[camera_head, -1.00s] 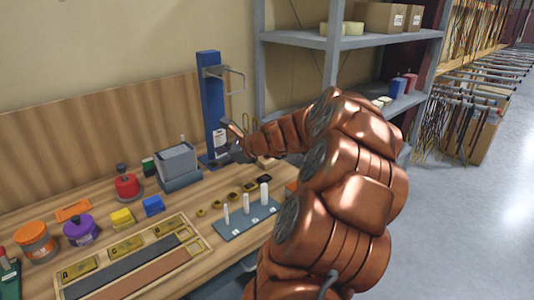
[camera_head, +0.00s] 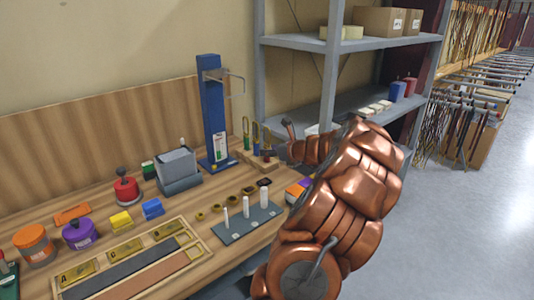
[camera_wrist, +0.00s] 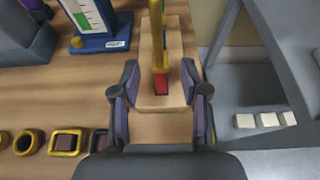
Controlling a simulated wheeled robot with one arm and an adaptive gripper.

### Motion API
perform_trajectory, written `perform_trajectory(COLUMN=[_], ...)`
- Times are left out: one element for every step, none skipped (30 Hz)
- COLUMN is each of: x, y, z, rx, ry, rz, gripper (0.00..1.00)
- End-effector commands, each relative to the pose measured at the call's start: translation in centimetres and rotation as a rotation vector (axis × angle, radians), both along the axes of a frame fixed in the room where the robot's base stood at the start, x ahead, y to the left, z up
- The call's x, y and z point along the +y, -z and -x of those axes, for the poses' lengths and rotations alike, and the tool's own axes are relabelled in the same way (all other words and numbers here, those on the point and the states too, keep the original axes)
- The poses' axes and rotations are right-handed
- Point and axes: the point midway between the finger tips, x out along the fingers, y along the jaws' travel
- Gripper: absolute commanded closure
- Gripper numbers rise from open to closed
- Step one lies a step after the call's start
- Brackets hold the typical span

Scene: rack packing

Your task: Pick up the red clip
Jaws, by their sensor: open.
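The red clip (camera_wrist: 161,84) has a small red body with a yellow loop above it. In the wrist view it lies in line between the two open fingers of my gripper (camera_wrist: 160,72), apart from both. It sits at the near end of a row on a wooden stand (camera_wrist: 150,128). The red clip also shows in the head view (camera_head: 267,156), at the right of green and blue clips (camera_head: 255,149). In the head view my gripper is largely hidden behind my copper arm, just right of the stand.
A blue post (camera_head: 213,115) stands left of the stand, with a grey box (camera_head: 178,170) further left. White pegs on a grey plate (camera_head: 240,230) stand in front. A grey shelf rack (camera_head: 300,41) rises close behind on the right. Several yellow-rimmed pieces (camera_wrist: 67,142) lie left of my gripper.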

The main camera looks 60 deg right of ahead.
Motion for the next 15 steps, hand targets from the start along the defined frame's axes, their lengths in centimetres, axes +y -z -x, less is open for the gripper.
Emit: perform_trajectory(x=[-0.1, -0.2, -0.4, -0.5, -0.5, -0.6, -0.6, -0.7, -0.7, -0.7, -0.7, -0.7, -0.7, -0.7, -0.7], y=[0.3, 0.5, 0.6, 0.7, 0.7, 0.8, 0.8, 0.8, 0.8, 0.8, 0.8, 0.8, 0.8, 0.8, 0.8], z=[-0.6, -0.9, -1.3, -1.5, -1.7, -1.9, -2.0, -2.1, -2.2, -2.2, -2.2, -2.2, -2.2, -2.2, -2.2], rx=[0.003, 0.001, 0.001, 0.001, 0.001, 0.0, 0.0, 0.0, -0.001, -0.001, -0.001, -0.001, -0.001, -0.001, 0.0], ry=[-0.002, -0.001, -0.001, -0.001, -0.001, 0.0, -0.001, 0.0, 0.0, 0.0, 0.0, 0.0, 0.0, 0.0, 0.0], rz=[-0.002, -0.002, -0.002, -0.001, 0.0, 0.001, 0.002, 0.002, 0.003, 0.003, 0.003, 0.003, 0.003, 0.003, 0.002], gripper=[0.55, 0.55, 0.55, 0.55, 0.55, 0.55, 0.55, 0.55, 0.55, 0.55, 0.55, 0.55, 0.55, 0.55, 0.55])
